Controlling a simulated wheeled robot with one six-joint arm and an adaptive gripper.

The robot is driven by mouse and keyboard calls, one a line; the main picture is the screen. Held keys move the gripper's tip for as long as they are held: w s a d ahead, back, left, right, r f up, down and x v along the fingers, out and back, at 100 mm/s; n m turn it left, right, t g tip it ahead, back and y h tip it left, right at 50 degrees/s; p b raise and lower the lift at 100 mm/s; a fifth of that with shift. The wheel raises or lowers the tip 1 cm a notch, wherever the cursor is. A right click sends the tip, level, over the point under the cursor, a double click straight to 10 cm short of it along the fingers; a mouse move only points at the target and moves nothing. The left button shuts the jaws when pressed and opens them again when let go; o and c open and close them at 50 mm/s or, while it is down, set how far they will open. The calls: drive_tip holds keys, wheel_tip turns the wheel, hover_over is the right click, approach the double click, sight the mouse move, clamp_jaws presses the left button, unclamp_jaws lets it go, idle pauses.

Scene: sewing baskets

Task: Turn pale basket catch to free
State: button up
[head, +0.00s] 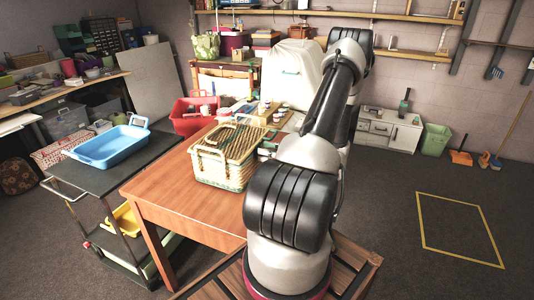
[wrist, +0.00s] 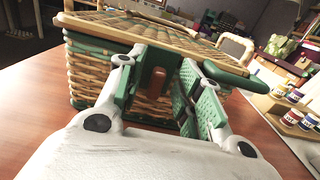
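The pale wicker basket (head: 222,168) stands on the wooden table with its lid down. A dark green plate with a small reddish-brown catch (wrist: 157,80) shows on the front, between my fingers. My gripper (wrist: 158,92) is open, with one green-padded finger on each side of the catch. A gap shows on both sides, and I cannot tell whether either pad touches it. In the head view my arm hides the gripper and the catch.
Paint jars (wrist: 296,108) stand on a wooden tray right of the basket. A red bin (head: 190,122) is behind the table, and a cart with a blue tub (head: 108,146) is to the left. The table's front left (head: 165,190) is clear.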

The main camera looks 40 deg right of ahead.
drive_tip(key=shift+w, duration=0.15)
clamp_jaws()
drive_tip(key=shift+a+n, duration=0.1)
drive_tip(key=shift+n, duration=0.3)
drive_tip(key=n, duration=0.8)
drive_tip(key=a+f+n, duration=0.1)
drive_tip(key=n, duration=0.3)
drive_tip(key=shift+s+a+n, duration=0.1)
drive_tip(key=shift+s+n, duration=0.2)
drive_tip(key=shift+a+f+n, duration=0.1)
drive_tip(key=shift+f+n, duration=0.05)
drive_tip(key=shift+n, duration=1)
drive_tip(key=shift+f+n, duration=0.15)
drive_tip(key=shift+n, duration=1)
